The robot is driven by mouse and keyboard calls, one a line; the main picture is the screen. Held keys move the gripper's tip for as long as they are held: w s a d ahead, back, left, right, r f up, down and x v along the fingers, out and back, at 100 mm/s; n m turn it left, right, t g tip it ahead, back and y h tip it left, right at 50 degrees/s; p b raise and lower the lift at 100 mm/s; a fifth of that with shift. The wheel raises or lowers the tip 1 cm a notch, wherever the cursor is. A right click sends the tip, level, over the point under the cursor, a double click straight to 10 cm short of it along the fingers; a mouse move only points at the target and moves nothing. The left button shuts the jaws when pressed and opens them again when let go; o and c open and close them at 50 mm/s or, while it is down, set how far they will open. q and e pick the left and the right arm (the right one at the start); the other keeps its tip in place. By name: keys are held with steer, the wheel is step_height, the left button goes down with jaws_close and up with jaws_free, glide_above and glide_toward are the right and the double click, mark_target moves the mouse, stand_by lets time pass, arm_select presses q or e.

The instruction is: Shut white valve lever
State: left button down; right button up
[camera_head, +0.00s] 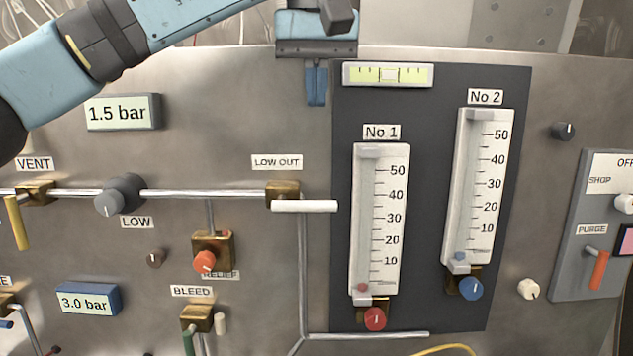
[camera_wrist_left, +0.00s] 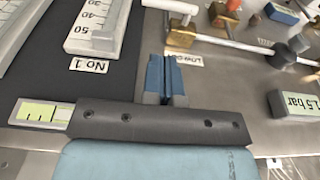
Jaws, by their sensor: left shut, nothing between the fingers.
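The white valve lever (camera_head: 304,206) sticks out to the right from a brass valve body (camera_head: 283,190) under the LOW OUT label (camera_head: 277,162). The lever lies level, in line with the pipe coming from the left. My left gripper (camera_head: 316,103) is above and slightly right of it, pointing down, shut and empty, apart from the lever. In the left wrist view the shut blue fingers (camera_wrist_left: 166,70) point toward the LOW OUT label, and the white lever (camera_wrist_left: 170,6) shows at the top edge, partly cut off. My right gripper is in neither view.
Right of the lever stands a dark board (camera_head: 420,190) with the No 1 gauge (camera_head: 380,220) and No 2 gauge (camera_head: 478,185). A small level (camera_head: 388,75) sits beside my gripper. Left are the LOW knob (camera_head: 119,195), the orange RELIEF knob (camera_head: 204,261) and a yellow lever (camera_head: 16,222).

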arm_select(q)
glide_toward(317, 202)
steer(key=f, duration=0.2)
steer(key=w+f, duration=0.1)
steer(key=f, duration=0.4)
steer(key=shift+w+f, duration=0.2)
steer(key=shift+w, duration=0.15)
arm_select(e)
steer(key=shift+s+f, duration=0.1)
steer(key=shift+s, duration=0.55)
arm_select(q)
steer(key=shift+w+p, duration=0.1)
steer(key=shift+p, duration=0.25)
